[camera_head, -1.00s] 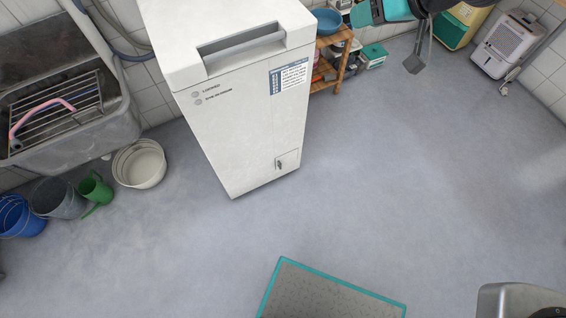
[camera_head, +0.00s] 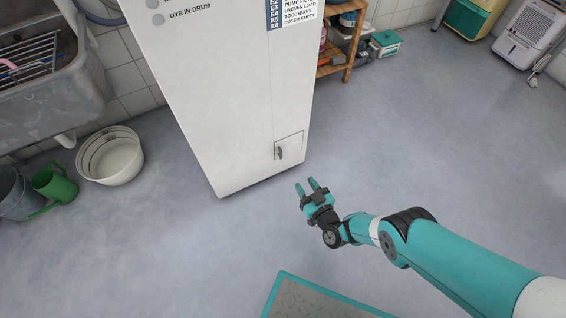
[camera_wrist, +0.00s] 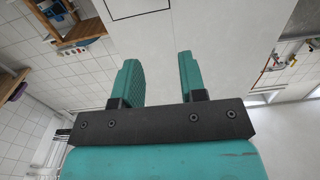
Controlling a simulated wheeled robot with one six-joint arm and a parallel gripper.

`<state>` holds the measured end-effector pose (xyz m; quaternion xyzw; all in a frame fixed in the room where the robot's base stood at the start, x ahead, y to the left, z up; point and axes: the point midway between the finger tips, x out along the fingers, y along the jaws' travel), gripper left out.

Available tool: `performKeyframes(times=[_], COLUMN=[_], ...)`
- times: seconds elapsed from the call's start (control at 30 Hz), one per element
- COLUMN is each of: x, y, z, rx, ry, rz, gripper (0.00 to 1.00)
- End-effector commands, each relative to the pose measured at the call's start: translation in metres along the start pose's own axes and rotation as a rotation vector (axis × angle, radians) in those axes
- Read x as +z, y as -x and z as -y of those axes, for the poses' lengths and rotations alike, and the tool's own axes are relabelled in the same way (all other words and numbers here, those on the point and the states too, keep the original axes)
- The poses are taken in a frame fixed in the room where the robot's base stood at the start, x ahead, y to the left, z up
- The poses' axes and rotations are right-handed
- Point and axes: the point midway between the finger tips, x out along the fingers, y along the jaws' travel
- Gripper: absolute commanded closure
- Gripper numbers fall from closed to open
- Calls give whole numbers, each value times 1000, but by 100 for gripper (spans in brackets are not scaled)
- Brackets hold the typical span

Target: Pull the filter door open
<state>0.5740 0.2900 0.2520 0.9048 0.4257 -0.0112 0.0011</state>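The filter door (camera_head: 289,146) is a small square panel low on the front of the white washing machine (camera_head: 225,90), near its right edge. It looks shut. A small dark handle (camera_head: 280,153) sits on its left part. My gripper (camera_head: 312,186) is in front of the machine, a little below and right of the door, with a gap between them. Its two teal fingers are apart and empty. In the wrist view my gripper (camera_wrist: 160,80) also shows open, facing the white machine front (camera_wrist: 160,40). A dark outline (camera_wrist: 138,8) at the top edge there may be the door.
A teal-edged grey mat (camera_head: 320,300) lies on the floor in front. A white basin (camera_head: 110,157) and a green watering can (camera_head: 53,187) stand at the left. A wooden shelf (camera_head: 345,60) stands behind right. The floor between is clear.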

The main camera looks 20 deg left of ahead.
Motion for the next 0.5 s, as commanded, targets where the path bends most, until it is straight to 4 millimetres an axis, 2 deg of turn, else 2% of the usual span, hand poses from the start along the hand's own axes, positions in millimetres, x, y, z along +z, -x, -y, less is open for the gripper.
performKeyframes(times=[0.03,0.17,0.5], x=[14,21,26], y=[8,14,-26], z=[2,4,3], rx=[5,15,15], ry=[3,8,9], rz=[-10,-25,-24], gripper=[62,62,62])
